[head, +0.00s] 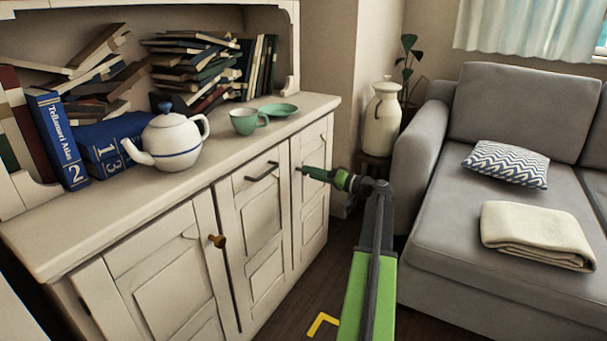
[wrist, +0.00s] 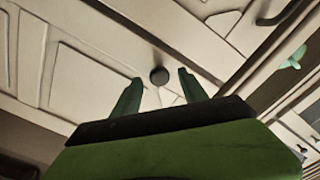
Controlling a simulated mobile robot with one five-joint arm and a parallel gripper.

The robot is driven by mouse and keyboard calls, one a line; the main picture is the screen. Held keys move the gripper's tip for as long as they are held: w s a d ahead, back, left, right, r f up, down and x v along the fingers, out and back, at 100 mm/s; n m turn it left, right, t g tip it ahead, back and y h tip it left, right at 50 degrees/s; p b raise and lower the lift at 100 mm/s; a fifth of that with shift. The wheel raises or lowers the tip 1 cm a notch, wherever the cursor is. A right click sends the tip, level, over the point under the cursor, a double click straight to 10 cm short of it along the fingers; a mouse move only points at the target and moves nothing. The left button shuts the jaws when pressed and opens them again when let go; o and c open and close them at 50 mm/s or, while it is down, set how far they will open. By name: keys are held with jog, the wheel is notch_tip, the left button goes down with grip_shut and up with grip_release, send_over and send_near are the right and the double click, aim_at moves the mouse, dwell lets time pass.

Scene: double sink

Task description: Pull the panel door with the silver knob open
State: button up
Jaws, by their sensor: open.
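The white cabinet's right panel door (head: 314,218) is closed. Its round knob (wrist: 159,76) looks dark grey in the wrist view and sits between my two green fingertips, with a gap on each side. In the head view my gripper (head: 308,172) is at the upper left of this door, and the knob there is hard to make out behind the fingers. My gripper is open and holds nothing. I cannot tell how deep the knob sits between the fingers.
The middle door has a dark bar handle (head: 262,172), and the left door a brass knob (head: 217,241). A teapot (head: 168,142), a green cup (head: 246,121) and books stand on the cabinet. A grey sofa (head: 500,220) is at right, with floor between it and the cabinet.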

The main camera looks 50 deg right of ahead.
jog(key=shift+x, duration=1.55)
grip_shut()
